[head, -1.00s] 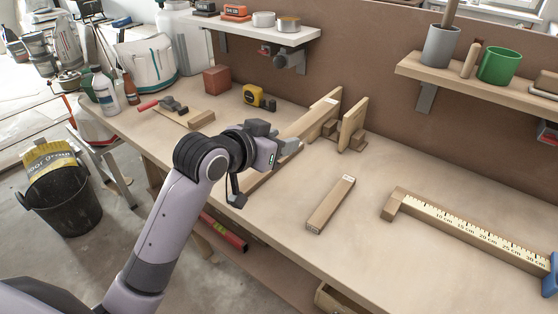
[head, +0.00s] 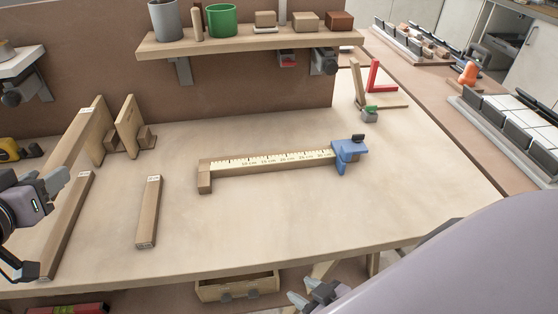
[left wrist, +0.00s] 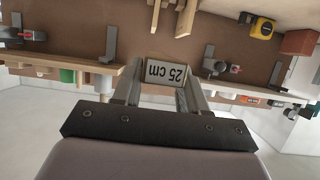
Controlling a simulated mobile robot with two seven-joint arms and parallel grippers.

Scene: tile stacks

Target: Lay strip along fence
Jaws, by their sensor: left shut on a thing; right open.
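My left gripper (head: 52,184), at the left edge of the head view, is shut on a wooden strip (head: 77,140), which slants up and away towards two upright boards. In the left wrist view the strip's end (left wrist: 166,73) between the fingers reads "25 cm", upside down. The fence (head: 270,170) lies mid-table with a printed scale, a wooden block (head: 204,182) at its left end and a blue stop (head: 346,154) at its right. Nothing lies along its near side. My right gripper (head: 303,292) is open and empty, low at the table's front edge.
Two other strips lie on the table: one (head: 66,225) below my left gripper, one (head: 149,212) left of the fence. An upright board (head: 128,127) stands at the back left. A shelf (head: 250,43) overhangs the back.

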